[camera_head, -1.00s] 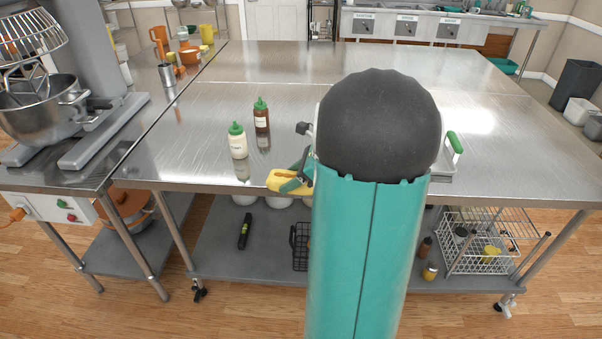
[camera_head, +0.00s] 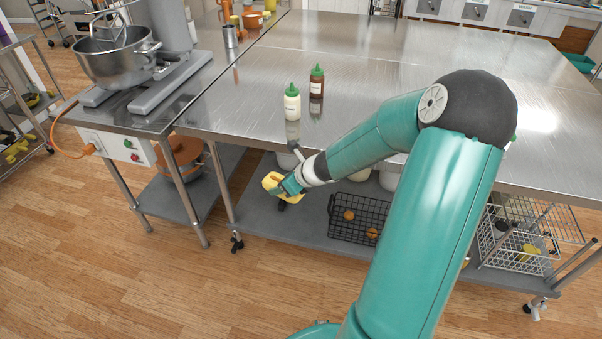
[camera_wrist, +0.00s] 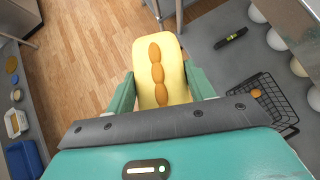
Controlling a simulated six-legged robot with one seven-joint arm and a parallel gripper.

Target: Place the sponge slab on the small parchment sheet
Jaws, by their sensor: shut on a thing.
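The sponge slab is a yellow block with a row of orange ovals down its middle. In the wrist view the sponge slab (camera_wrist: 146,48) sits between the two green fingers of my gripper (camera_wrist: 160,92), which is shut on it. In the head view the sponge slab (camera_head: 270,181) and my gripper (camera_head: 283,187) are in front of the steel table's near edge, over the lower shelf and floor in the picture. I cannot make out the small parchment sheet in any view; my arm covers part of the tabletop.
A white green-capped bottle (camera_head: 292,104) and a brown one (camera_head: 317,82) stand on the steel table (camera_head: 370,60). A mixer (camera_head: 125,60) stands on the left counter. A black wire basket (camera_head: 360,228) with orange items is on the lower shelf. Much of the tabletop is clear.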

